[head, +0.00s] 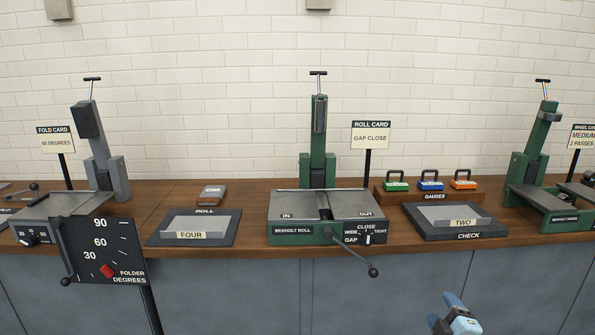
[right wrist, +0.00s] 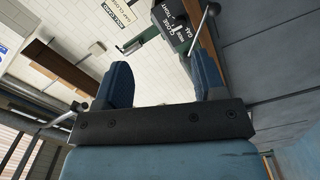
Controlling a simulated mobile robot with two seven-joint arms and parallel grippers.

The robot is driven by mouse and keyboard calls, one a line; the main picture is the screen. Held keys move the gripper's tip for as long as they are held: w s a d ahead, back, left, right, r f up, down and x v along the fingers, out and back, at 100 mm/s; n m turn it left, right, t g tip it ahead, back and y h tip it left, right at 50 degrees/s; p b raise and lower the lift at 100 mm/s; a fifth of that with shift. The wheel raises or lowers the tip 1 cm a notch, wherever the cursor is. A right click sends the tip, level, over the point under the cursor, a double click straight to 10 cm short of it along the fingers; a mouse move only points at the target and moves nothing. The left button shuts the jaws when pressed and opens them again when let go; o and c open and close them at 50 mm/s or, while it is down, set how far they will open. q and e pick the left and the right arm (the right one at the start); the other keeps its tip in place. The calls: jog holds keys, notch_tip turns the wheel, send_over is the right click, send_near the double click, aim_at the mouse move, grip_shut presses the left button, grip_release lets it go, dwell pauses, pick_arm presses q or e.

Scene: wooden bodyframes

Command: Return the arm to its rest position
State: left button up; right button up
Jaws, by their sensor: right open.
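My right gripper (head: 444,310) is low in the head view, right of centre, in front of the bench's grey front panels. Its blue fingers stand apart with nothing between them. The right wrist view shows the two fingers spread and empty (right wrist: 162,75), with a wall and part of the green roll machine beyond. The rest of my right arm is mostly below the head view. My left gripper is not in view.
The wooden bench (head: 380,247) spans the view. The green roll machine (head: 290,232) has a crank handle (head: 373,271) jutting out in front, left of my gripper. The CHECK tray (head: 425,230) lies above it in the picture. A folder dial board (head: 125,245) stands at left.

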jog(key=d+r+n, duration=0.2)
jog(key=d, duration=0.5)
jog(key=s+a+f+m+g+y, duration=0.1)
jog(key=s+a+f+m+g, duration=0.3)
jog(key=s, duration=0.7)
jog(key=s+a+f+m+g+y, duration=0.1)
jog(key=s+a+f+y, duration=0.1)
jog(key=s+a+f, duration=0.65)
jog(key=s+a+f+m+g+y, duration=0.1)
jog(key=s+f+m+g, duration=0.2)
jog(key=s, duration=1.1)
jog(key=w+a+r+m+t, duration=0.15)
jog(key=a+m, duration=0.35)
jog(key=a, duration=0.5)
pick_arm(q)
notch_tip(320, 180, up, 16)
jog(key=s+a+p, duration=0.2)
jog(key=p, duration=2.3)
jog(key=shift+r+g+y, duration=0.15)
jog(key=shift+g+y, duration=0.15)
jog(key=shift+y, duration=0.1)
pick_arm(e)
notch_tip(320, 180, up, 17)
jog(key=d, duration=0.2)
jog(key=shift+s+h, duration=0.4)
